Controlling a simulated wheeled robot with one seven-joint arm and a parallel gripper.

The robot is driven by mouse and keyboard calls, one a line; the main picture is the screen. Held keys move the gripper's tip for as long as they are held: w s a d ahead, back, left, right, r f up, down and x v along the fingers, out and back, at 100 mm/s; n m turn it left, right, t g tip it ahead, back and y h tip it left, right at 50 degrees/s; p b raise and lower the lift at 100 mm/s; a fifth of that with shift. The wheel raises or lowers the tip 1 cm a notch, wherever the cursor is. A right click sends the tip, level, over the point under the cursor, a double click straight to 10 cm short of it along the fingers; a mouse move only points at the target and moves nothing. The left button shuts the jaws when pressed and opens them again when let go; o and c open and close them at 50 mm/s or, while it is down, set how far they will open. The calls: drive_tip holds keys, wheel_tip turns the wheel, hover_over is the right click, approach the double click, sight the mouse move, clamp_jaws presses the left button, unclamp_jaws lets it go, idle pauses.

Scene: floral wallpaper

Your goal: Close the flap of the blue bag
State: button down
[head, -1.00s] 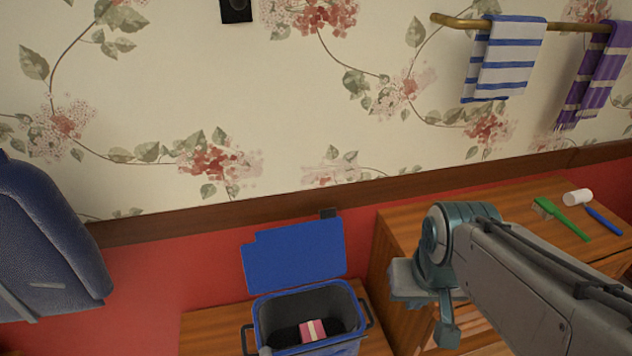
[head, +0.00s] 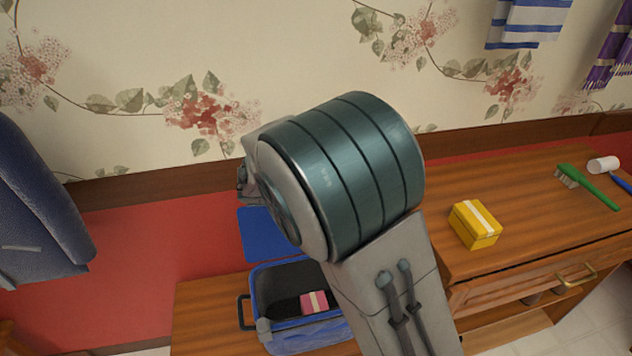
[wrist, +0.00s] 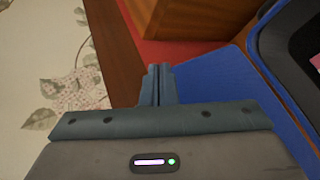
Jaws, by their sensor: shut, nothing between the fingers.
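The blue bag (head: 308,336) stands on a low wooden surface in the head view, its top open. A pink block with a pale band (head: 315,301) lies inside it. Its blue flap (head: 260,235) stands up behind the opening, partly hidden by my arm. In the wrist view the flap (wrist: 217,82) is right of my gripper, with the bag's rim (wrist: 272,50) beyond it. My gripper (wrist: 158,72) is shut and empty, on the wall side of the flap. I cannot tell whether it touches the flap. The head view hides the fingers behind my arm.
A wooden cabinet (head: 520,230) at right holds a yellow box (head: 475,224), a green brush (head: 590,187) and a white cylinder (head: 604,165). A dark blue padded object (head: 40,200) is at left. The wallpapered wall (head: 130,60) is close behind the flap.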

drive_tip(key=w+a+f+n+t+b, duration=0.1)
drive_tip(key=a+n+t, duration=0.1)
drive_tip(key=a, duration=0.3)
drive_tip(key=w+a+f+n+t, duration=0.1)
drive_tip(key=w+a+t, duration=0.1)
drive_tip(key=a, duration=0.3)
drive_tip(key=x, duration=0.9)
drive_tip(key=shift+w+n+t, duration=0.3)
drive_tip(key=shift+s+d+b, duration=0.1)
drive_tip(key=shift+s+b, duration=0.05)
drive_tip(key=shift+b, duration=0.3)
